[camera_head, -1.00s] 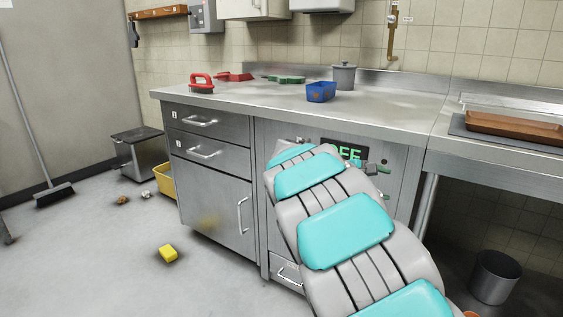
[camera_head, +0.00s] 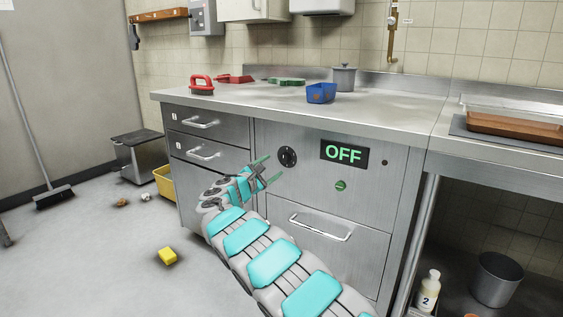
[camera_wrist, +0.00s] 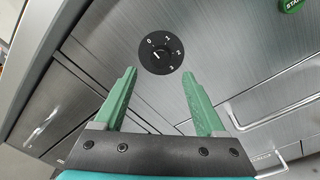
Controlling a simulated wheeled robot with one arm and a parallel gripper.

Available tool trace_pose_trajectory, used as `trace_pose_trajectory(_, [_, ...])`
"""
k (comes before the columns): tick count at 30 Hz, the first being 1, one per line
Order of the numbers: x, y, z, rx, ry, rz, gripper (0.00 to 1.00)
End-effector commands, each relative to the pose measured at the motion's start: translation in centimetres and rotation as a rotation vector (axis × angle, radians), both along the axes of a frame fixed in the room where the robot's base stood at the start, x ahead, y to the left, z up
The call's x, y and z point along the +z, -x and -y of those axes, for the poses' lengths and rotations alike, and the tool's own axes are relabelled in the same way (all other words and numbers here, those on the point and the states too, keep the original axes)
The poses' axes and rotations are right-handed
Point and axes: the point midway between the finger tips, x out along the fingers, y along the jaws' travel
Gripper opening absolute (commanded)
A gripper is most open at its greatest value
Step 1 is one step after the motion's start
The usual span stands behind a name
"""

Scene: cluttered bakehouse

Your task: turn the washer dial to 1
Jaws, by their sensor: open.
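The washer dial (camera_head: 287,156) is a round black knob plate on the steel front panel, left of a display (camera_head: 344,153) that reads OFF in green. In the wrist view the dial (camera_wrist: 160,53) shows the marks 0, 1, 2 and 3, and its white pointer line lies toward the 0 side. My gripper (camera_head: 266,170) is open and empty, in front of the panel, a little below and left of the dial. In the wrist view its two green fingers (camera_wrist: 160,85) stand apart, with the dial beyond and between their tips. Fingers and dial look apart.
A green start button (camera_head: 341,186) sits below the display. A drawer handle (camera_head: 320,228) is under it. Drawers (camera_head: 205,122) stand at the left.

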Motion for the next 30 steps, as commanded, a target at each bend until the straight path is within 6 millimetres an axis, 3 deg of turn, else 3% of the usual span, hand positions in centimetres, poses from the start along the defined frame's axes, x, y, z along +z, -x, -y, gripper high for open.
trace_pose_trajectory(15, [-0.2, -5.3, 2.8, -0.002, -0.001, -0.004, 0.73])
trace_pose_trajectory(30, [0.0, -6.0, 3.2, -0.003, 0.001, 0.000, 0.71])
